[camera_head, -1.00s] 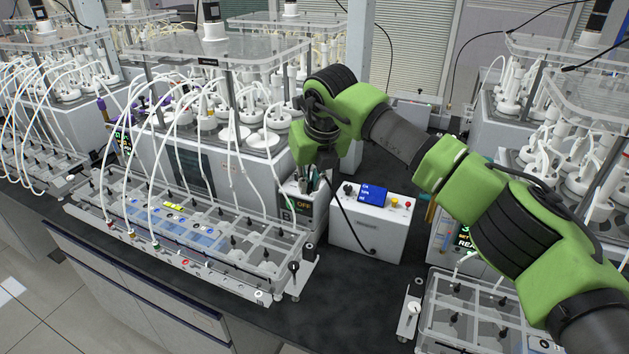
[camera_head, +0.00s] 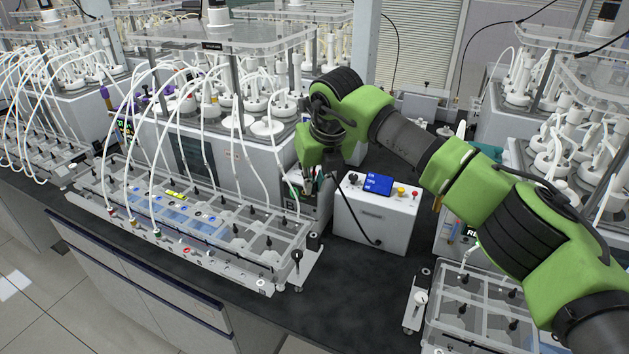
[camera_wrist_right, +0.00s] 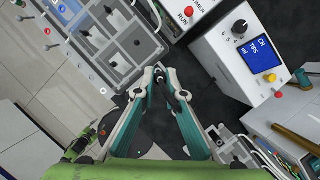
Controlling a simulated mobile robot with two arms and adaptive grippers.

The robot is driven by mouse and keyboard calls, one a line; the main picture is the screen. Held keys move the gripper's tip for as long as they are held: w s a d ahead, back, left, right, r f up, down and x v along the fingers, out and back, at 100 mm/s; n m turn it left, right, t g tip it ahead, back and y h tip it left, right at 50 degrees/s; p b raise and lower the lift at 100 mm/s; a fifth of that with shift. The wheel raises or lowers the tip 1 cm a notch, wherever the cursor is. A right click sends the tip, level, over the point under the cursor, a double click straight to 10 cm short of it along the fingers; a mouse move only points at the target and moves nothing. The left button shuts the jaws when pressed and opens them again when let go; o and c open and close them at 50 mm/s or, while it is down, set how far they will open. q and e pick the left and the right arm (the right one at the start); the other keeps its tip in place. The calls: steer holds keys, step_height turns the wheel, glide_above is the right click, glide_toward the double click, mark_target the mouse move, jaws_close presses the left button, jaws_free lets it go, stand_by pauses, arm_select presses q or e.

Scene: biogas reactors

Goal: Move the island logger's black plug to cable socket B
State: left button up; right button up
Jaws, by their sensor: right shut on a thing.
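The island logger (camera_head: 372,228) is a white box with a blue screen, standing on the dark bench; it also shows in the wrist view (camera_wrist_right: 238,62). A black cable runs from its front up to my right gripper (camera_head: 308,188). In the wrist view my right gripper (camera_wrist_right: 162,78) is shut on the dark plug (camera_wrist_right: 167,88), which is mostly hidden between the fingers. The gripper hides part of that unit's front. I cannot make out the socket opening. My left gripper is not in view.
A clear tray rack (camera_head: 215,235) with white tubes lies left of the grey unit. Another clear rack (camera_head: 480,310) stands at the front right. Glass-topped reactors stand behind. Dark bench between the racks, before the logger, is free.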

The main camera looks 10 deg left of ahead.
steer(key=b, duration=0.9)
glide_above(312, 234)
steer(key=s, duration=0.1)
steer(key=shift+d+f, duration=0.2)
steer(key=shift+f, duration=2.65)
steer(key=shift+d+f, duration=0.2)
steer(key=shift+f, duration=2.65)
steer(key=shift+f+b, duration=0.45)
steer(key=shift+f+b, duration=0.55)
steer(key=shift+f, duration=0.15)
steer(key=o, duration=0.8)
steer(key=shift+o, duration=0.2)
steer(key=v, duration=1.2)
